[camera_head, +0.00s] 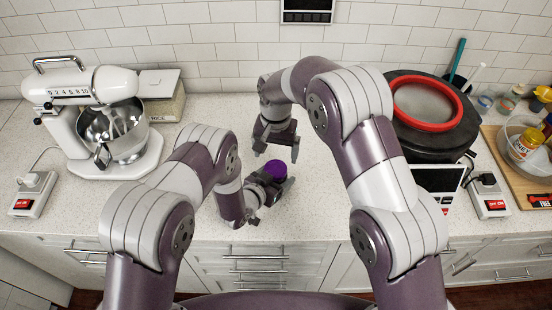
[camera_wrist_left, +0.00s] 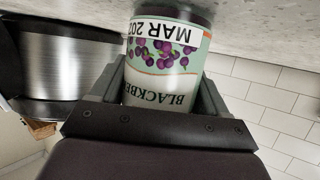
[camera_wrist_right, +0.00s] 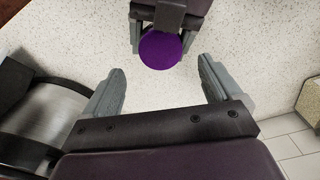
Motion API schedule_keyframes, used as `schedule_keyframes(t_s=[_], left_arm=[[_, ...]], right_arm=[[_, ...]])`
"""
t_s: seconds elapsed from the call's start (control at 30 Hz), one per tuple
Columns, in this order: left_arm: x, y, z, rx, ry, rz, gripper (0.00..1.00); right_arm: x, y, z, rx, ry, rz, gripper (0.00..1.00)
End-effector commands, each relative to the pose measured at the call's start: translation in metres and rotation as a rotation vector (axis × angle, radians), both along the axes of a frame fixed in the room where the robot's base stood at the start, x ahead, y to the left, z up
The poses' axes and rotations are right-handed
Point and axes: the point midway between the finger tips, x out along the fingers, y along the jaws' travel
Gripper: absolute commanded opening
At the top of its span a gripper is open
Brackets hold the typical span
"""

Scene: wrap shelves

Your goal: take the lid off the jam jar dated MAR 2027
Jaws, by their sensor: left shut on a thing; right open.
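The jam jar (camera_wrist_left: 165,65) shows in the left wrist view upside down, with a green and white label, purple berries, "BLACKBE" and "MAR 202"; the last digit is cut off. My left gripper (camera_head: 272,182) is shut around the jar's sides at the counter's middle. The purple lid (camera_head: 276,168) is on top of the jar in the head view, and it shows as a purple disc (camera_wrist_right: 160,49) in the right wrist view. My right gripper (camera_head: 275,146) is open and empty, a little behind and above the lid; its fingers (camera_wrist_right: 160,85) are apart from it.
A stand mixer (camera_head: 95,110) with a steel bowl stands at the left, by a rice box (camera_head: 165,98). A black pot (camera_head: 430,125) with a red ring stands at the right. A wooden board (camera_head: 520,165) holds jars. The counter's middle is mostly clear.

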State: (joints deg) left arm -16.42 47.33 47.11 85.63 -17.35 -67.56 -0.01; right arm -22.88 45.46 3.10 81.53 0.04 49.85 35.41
Motion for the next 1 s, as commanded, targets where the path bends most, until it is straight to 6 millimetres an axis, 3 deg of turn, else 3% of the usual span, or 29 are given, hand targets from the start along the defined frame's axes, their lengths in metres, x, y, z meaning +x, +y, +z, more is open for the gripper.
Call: schedule_keyframes(t_s=[0.1, 0.17, 0.6, 0.93, 1.0], left_arm=[[0.0, 0.0, 0.0, 0.0, 0.0, 0.0, 0.0], [0.0, 0.0, 0.0, 0.0, 0.0, 0.0, 0.0], [0.0, 0.0, 0.0, 0.001, -0.002, 0.001, 0.0], [0.0, 0.0, 0.0, 0.001, -0.002, 0.001, 0.0], [0.0, 0.0, 0.0, 0.001, -0.002, 0.001, 0.0]], right_arm=[[0.001, 0.001, 0.018, 0.001, -0.003, -0.142, 0.91], [0.0, 0.001, 0.018, 0.0, 0.0, -0.174, 0.91], [0.0, 0.001, -0.053, 0.001, 0.002, -0.174, 0.91], [0.0, 0.001, -0.059, 0.001, 0.0, -0.173, 0.91], [0.0, 0.001, -0.059, 0.001, 0.0, -0.173, 0.69]])
